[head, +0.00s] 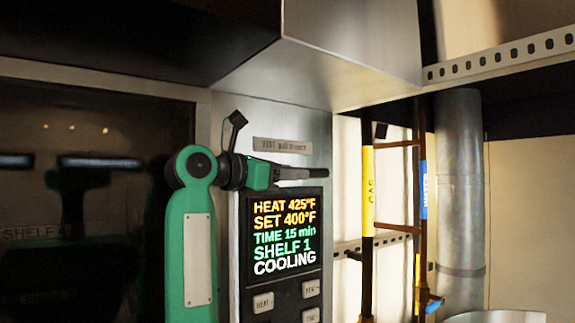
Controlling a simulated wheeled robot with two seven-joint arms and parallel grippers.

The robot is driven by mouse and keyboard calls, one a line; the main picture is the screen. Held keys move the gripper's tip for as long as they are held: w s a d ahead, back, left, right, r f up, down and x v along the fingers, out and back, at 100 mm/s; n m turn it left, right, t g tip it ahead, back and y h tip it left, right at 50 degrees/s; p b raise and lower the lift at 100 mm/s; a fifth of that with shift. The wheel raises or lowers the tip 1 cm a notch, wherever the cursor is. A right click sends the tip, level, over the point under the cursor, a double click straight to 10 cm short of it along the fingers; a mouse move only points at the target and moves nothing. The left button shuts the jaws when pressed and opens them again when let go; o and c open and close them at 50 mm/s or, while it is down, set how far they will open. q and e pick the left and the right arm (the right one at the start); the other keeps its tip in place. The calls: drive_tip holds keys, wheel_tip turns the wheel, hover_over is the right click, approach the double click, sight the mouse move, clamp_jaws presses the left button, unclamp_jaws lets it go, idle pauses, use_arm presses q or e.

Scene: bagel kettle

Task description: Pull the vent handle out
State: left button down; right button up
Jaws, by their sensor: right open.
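A small plate lettered VENT (283,146) is fixed on the steel panel, above the display. I cannot make out the vent handle itself; my right gripper covers part of the panel just below the plate. My right gripper (318,175) is open and points to the right, in front of the panel between the plate and the display. I see nothing between its fingers. My left gripper is not in view.
The display (284,233) reads COOLING, with buttons (263,303) below it. A dark glass oven door (75,260) is at left. A steel hood (340,55) overhangs above. Yellow gas (368,190) and blue water (423,190) pipes stand at right, beside a metal duct (460,200).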

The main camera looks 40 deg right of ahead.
clamp_jaws()
drive_tip(key=shift+s+f+b, duration=0.2)
drive_tip(key=shift+s+b, duration=0.1)
drive_tip(key=shift+b, duration=0.1)
drive_tip(key=s+b, duration=0.4)
drive_tip(key=s, duration=0.2)
drive_tip(key=shift+s+a, duration=0.2)
drive_tip(key=shift+a, duration=0.15)
drive_tip(key=shift+c, duration=1.6)
unclamp_jaws()
drive_tip(key=shift+r, duration=0.1)
drive_tip(key=o, duration=0.3)
drive_tip(key=shift+s, duration=0.15)
drive_tip(key=shift+s+r, duration=0.1)
drive_tip(key=shift+s, duration=0.05)
